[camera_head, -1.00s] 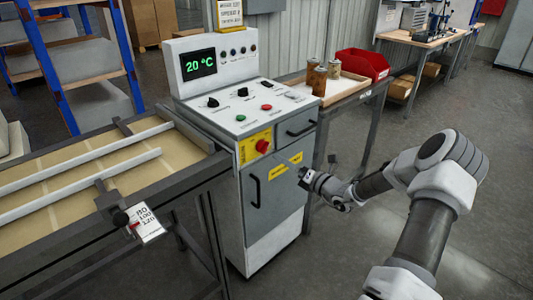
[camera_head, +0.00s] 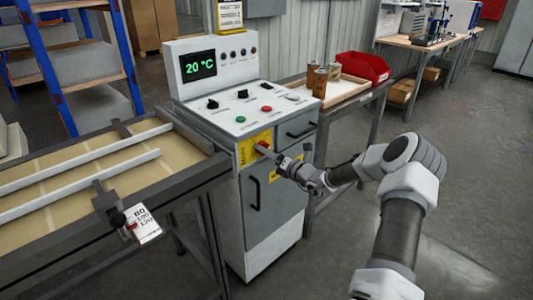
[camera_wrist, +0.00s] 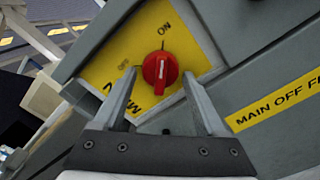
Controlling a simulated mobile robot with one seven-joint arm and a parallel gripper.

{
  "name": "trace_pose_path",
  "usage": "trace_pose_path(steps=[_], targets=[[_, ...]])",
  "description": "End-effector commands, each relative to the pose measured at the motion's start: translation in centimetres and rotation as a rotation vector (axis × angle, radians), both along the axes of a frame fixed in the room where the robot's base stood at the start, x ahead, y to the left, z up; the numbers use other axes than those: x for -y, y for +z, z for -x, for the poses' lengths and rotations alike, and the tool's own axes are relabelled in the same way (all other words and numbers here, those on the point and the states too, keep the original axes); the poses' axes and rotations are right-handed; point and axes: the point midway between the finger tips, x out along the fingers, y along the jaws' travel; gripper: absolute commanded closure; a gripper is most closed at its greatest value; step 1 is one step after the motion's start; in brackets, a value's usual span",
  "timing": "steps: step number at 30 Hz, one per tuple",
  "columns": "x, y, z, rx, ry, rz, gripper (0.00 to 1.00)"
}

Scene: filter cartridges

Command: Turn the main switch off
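The main switch is a red rotary knob (camera_wrist: 160,68) on a yellow plate (camera_wrist: 186,28) on the front of the grey control cabinet (camera_head: 270,215). In the wrist view the plate reads ON above the knob and OFF to its left. The knob's white line runs roughly toward ON. My gripper (camera_wrist: 159,76) is open, with one fingertip on each side of the knob. I cannot tell whether the fingers touch it. In the head view my gripper (camera_head: 269,152) is at the plate and partly hides the knob.
A yellow "MAIN OFF" label (camera_wrist: 285,98) is beside the switch. A drawer (camera_head: 297,130) and a door handle (camera_head: 254,192) are close by on the cabinet front. A conveyor (camera_head: 100,200) stands left, and a table with cartridges and a red bin (camera_head: 363,67) stands right.

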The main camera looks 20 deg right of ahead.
Motion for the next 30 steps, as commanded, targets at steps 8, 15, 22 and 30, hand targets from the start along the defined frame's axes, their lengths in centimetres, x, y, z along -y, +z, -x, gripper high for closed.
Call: trace_pose_path(steps=[8,15,22,30], targets=[[0.01,0.00,0.02,0.000,0.000,0.000,0.79],[0.02,-0.01,0.03,0.002,0.000,0.005,0.96],[0.03,-0.05,0.03,0.023,0.001,0.065,0.96],[0.11,-0.14,-0.03,0.089,0.001,0.247,0.96]])
